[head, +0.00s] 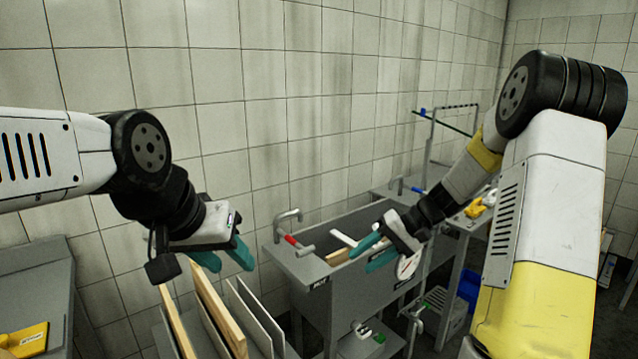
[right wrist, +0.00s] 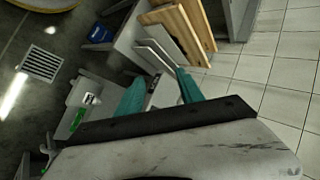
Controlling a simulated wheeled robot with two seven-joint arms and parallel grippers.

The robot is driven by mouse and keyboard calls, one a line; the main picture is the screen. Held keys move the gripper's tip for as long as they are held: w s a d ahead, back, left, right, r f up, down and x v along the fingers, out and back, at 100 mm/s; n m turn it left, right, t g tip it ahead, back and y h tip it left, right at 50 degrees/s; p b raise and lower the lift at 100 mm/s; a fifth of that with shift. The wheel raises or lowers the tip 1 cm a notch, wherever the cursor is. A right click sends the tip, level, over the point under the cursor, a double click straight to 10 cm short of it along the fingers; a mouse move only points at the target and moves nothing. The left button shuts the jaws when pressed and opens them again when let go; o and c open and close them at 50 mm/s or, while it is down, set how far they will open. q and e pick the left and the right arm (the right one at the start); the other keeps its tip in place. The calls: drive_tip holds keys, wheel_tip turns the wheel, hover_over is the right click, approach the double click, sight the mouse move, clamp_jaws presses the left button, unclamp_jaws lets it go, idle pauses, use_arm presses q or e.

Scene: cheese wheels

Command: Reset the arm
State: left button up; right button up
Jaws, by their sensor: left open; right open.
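My left gripper (head: 224,258) is in the middle left of the head view, above the wooden boards. Its teal fingers are apart, with nothing seen between them. My right gripper (head: 374,253) is right of centre, in front of the grey sink unit, and its teal fingers are also apart. In the right wrist view the right gripper (right wrist: 160,88) shows both teal fingers spread, with no object held between them. My right arm comes in from the right side and reaches down towards the middle.
A grey sink unit (head: 318,268) stands against the tiled wall with taps and a red-handled tool (head: 297,245). Wooden boards (head: 218,308) and pale panels stand upright at lower centre. A grey counter (head: 38,285) with a yellow item (head: 24,340) is at left. A blue bin (head: 468,288) sits low at right.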

drive_tip(key=s+d+r+t+h, duration=0.1)
drive_tip(key=s+r+t+h, duration=0.1)
drive_tip(key=s+r, duration=0.5)
drive_tip(key=s+d+r+t+h, duration=0.1)
drive_tip(key=s+r+t+h, duration=0.2)
drive_tip(key=s, duration=1.2)
wheel_tip(320, 180, up, 5)
drive_tip(key=shift+s+d+r+t+h, duration=0.15)
drive_tip(key=shift+s+d+t+h, duration=0.15)
drive_tip(key=shift+h, duration=0.7)
